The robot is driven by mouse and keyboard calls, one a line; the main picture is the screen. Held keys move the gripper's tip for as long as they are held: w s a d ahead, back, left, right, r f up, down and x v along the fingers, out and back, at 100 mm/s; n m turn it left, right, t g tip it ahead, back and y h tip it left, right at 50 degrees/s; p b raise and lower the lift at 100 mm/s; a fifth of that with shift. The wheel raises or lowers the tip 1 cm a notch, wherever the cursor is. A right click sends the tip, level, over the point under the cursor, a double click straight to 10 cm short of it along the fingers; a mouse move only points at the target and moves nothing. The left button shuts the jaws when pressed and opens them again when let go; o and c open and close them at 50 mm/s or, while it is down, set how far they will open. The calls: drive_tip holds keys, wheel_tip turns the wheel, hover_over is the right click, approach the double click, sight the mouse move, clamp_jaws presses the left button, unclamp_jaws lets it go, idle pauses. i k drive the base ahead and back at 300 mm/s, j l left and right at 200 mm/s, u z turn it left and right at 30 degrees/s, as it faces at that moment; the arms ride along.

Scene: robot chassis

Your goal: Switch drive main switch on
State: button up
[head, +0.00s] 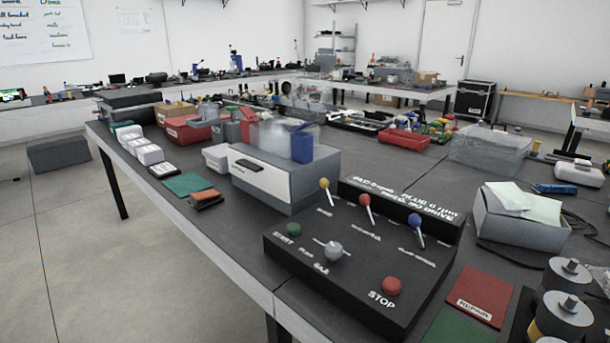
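A black control panel box (340,290) stands on the near workbench in the head view. Three levers rise along its back row: one with a yellow knob (324,184), one with a red knob (365,200), and one with a blue knob (415,219). All three stand up at a similar slight lean. The small labels by them are too blurred to read, so I cannot tell which is the drive main switch. In front are a green START button (293,229), a grey knob (333,252) and a red STOP button (391,286). My gripper is not in view.
Left of the panel stands a grey and white box (285,180). Right are an open box with papers (520,215), a red REPAIR card (480,297) and grey cylinders (563,315). The bench edge (200,225) runs along the left, with open floor (110,260) beyond it.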

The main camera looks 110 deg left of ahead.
sight(324, 183)
drive_tip(key=k+u, duration=0.2)
drive_tip(key=u, duration=1.3)
drive_tip(key=l+u, duration=0.1)
drive_tip(key=u, duration=1.7)
drive_tip(key=k+l+u, duration=0.1)
drive_tip(key=l, duration=0.25)
drive_tip(key=k+l+u, duration=0.1)
drive_tip(key=l, duration=0.2)
drive_tip(key=k+l+u, duration=0.1)
drive_tip(key=l, duration=0.25)
drive_tip(key=k+l+u, duration=0.1)
drive_tip(key=l, duration=0.2)
drive_tip(key=i, duration=0.15)
